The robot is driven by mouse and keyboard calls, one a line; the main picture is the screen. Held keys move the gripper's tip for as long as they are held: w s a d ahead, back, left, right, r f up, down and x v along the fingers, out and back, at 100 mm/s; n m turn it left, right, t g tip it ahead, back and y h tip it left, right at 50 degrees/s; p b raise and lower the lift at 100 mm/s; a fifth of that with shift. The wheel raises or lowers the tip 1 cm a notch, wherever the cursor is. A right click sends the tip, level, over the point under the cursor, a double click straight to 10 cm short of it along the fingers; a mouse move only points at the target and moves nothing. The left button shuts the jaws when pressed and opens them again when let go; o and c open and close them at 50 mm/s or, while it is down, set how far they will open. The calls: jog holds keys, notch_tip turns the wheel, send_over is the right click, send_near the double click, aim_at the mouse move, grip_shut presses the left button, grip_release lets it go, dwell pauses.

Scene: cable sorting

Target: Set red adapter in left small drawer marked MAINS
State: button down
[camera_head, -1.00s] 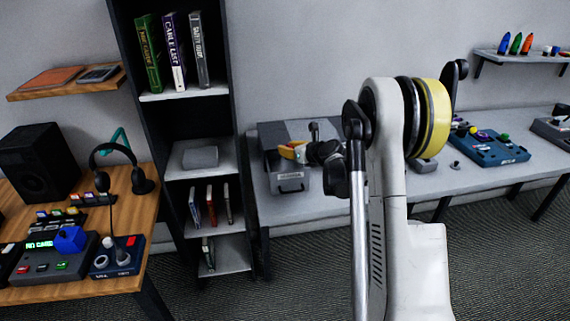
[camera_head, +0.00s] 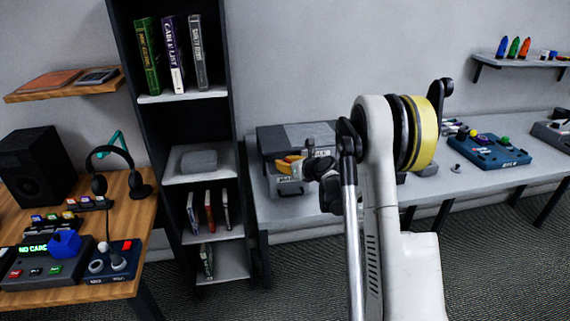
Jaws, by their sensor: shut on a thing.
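The grey drawer unit (camera_head: 312,133) stands on the pale bench, left of my arm. Its left small drawer (camera_head: 288,188) is pulled out towards me, and the start of a label, "MA", shows on its front.
A dark shelf (camera_head: 240,125) with books stands close left of the drawer unit. A blue device (camera_head: 490,152) with knobs is on the bench at right. The wooden desk (camera_head: 135,210) at left holds a headset, a speaker and control boxes.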

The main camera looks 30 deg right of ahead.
jog(key=shift+s+f, duration=0.15)
jog(key=shift+f, duration=0.15)
jog(key=c, duration=1.2)
grip_release()
jog(key=shift+a+f, duration=0.1)
jog(key=shift+c, duration=0.2)
